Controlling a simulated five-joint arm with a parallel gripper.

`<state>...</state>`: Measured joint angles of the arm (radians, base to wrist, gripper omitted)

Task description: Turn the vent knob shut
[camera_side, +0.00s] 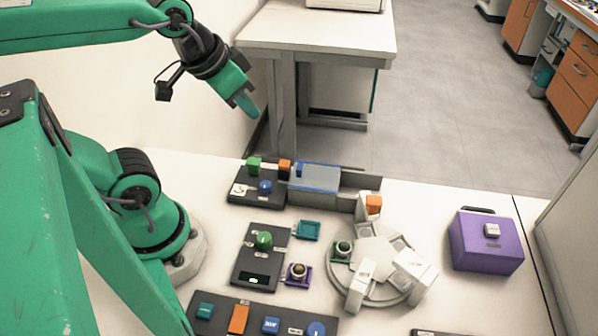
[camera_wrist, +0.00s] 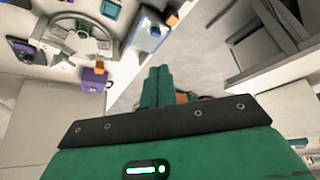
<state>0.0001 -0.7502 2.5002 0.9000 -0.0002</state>
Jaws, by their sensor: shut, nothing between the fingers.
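My gripper (camera_side: 246,104) is raised high above the back of the bench, left of centre. Its green fingers are together and empty, as the wrist view also shows (camera_wrist: 157,86). It touches nothing. A round green knob (camera_side: 264,240) stands on a dark panel (camera_side: 248,270) with a small green display. A round blue knob (camera_side: 265,187) sits on another dark panel (camera_side: 238,198) at the back, near a green block-like control (camera_side: 253,165). The labels are too small to read, so I cannot tell which one is the vent knob.
A round grey carousel (camera_side: 390,291) with white blocks stands right of the panels. A purple box (camera_side: 486,240) is at the far right. A blue-topped tray (camera_side: 315,177) lies at the back. A front panel (camera_side: 255,322) carries several coloured controls. A teal dish (camera_side: 308,230) sits mid-bench.

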